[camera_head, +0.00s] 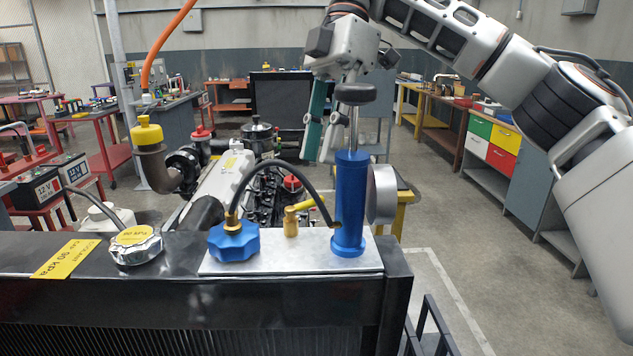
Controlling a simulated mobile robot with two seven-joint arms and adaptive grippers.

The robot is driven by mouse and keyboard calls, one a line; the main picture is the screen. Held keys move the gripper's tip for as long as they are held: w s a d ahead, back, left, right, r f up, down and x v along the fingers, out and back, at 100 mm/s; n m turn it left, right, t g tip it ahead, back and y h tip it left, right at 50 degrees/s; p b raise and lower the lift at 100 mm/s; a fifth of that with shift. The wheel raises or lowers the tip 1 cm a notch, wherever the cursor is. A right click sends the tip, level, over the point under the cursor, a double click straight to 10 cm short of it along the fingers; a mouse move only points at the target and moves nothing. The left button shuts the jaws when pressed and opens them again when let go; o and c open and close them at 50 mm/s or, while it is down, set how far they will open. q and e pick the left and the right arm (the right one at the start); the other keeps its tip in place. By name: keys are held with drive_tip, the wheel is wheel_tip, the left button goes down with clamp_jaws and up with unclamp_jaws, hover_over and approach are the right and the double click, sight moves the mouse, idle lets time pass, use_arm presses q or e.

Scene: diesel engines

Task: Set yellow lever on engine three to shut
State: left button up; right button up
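The yellow lever (303,205) is a short bar beside a brass valve body (291,223) on the metal plate on top of the black radiator-like unit. It points up and to the right, with its far end close to the blue pump cylinder (349,203). My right gripper (318,158) hangs fingers down, above and beyond the lever and well apart from it. Its teal-faced finger and grey finger show a gap with nothing seen between them. The pump's black knob and rod partly cover it. My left gripper is not in view. No engine number is readable.
A blue knob (234,241) with a curved black hose stands left of the valve. A round gauge (381,194) sits right of the pump. A silver cap (136,244) is at left. Engine parts lie behind the unit. Open floor (465,245) is at right, before cabinets.

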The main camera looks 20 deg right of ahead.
sight(305, 208)
drive_tip(key=shift+x, duration=3.05)
drive_tip(key=shift+d, duration=0.1)
clamp_jaws()
